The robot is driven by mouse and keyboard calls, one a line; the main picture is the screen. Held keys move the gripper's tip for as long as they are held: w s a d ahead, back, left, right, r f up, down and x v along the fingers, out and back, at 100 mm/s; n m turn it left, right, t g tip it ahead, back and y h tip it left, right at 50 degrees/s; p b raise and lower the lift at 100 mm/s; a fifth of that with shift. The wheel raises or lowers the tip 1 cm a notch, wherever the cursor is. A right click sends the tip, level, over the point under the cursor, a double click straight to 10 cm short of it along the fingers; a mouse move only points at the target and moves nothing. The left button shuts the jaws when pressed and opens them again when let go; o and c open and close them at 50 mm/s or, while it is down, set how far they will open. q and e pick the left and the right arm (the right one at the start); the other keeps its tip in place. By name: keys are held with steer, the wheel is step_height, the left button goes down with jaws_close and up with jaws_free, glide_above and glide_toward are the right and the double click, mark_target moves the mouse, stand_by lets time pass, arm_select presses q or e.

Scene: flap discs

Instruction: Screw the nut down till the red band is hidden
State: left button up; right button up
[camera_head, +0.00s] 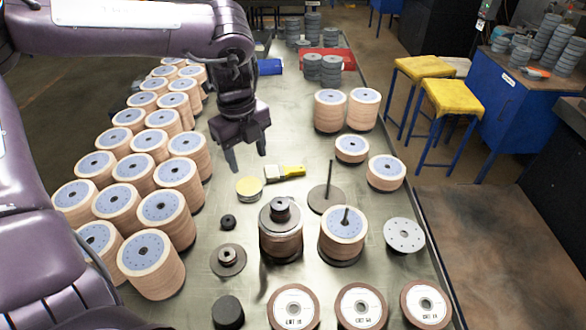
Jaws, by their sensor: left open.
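A dark nut (280,206) sits on a dark round plate on top of a brown disc stack (281,245) in the middle of the table. I cannot make out a red band on its rod. My left gripper (248,160) is open and empty, fingers pointing down, above the table behind and left of that stack. A small loose dark nut (228,222) lies left of the stack. A dark flange with a hub (228,259) lies in front of it. My right gripper is not in view.
A second disc stack (343,232) with a rod through it stands to the right. A bare rod on a round base (328,195) stands behind. A yellow-handled brush (285,173) and a yellow tin (249,188) lie near the gripper. Several disc stacks (151,258) crowd the left.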

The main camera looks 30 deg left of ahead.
mark_target(280, 204)
arm_select(q)
steer(key=shift+w+d+f+m+g+b, duration=0.1)
steer(key=shift+d+f+m+b, duration=0.2)
steer(key=shift+d+f+m, duration=0.55)
steer(key=shift+w+d+f+m+g+b, duration=0.1)
steer(key=shift+d+f+m+b, duration=0.25)
steer(key=shift+d+f, duration=0.9)
steer(key=shift+w+d+f+m+g+b, duration=0.1)
steer(key=shift+d+f+m+b, duration=0.35)
steer(key=shift+d, duration=1.1)
step_height(280, 204, down, 2)
steer(key=shift+a+f+b, duration=0.1)
steer(key=shift+b, duration=0.25)
step_height(280, 204, down, 4)
steer(key=b, duration=0.4)
steer(key=n+b, duration=1)
steer(key=n, duration=0.3)
steer(key=shift+f, duration=0.15)
steer(key=shift+r+n+b, duration=0.25)
steer(key=shift+n+b, duration=0.15)
steer(key=shift+n, duration=0.45)
